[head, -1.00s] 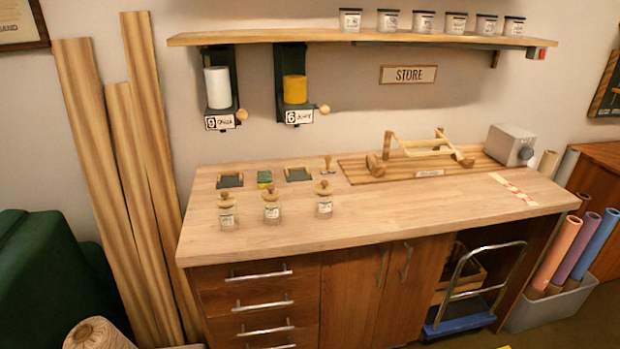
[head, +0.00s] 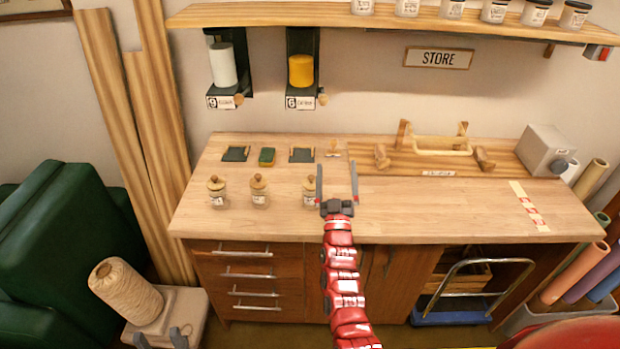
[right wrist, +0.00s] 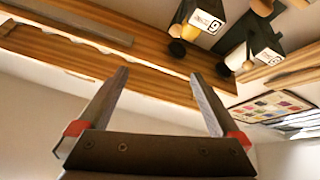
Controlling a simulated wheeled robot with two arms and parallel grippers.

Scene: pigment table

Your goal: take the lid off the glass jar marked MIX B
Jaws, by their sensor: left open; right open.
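Three small glass jars with knobbed wooden lids stand in a row on the workbench (head: 420,210): the left jar (head: 217,198), the middle jar (head: 260,197) and the right jar (head: 309,198). All three lids are on. The labels are too small to read, so I cannot tell which is MIX B. My right gripper (head: 337,185) is open and empty, its fingers pointing up; its left finger overlaps the right jar's edge in the head view. The right wrist view also shows this gripper (right wrist: 160,100) with nothing between its fingers. My left gripper (head: 160,339) is open at the bottom edge, low and left of the bench.
A wooden rack (head: 440,146) and a grey box (head: 546,150) stand further right. Two dispensers (head: 222,65) hang below the shelf (head: 360,22). The bench's front right is mostly clear.

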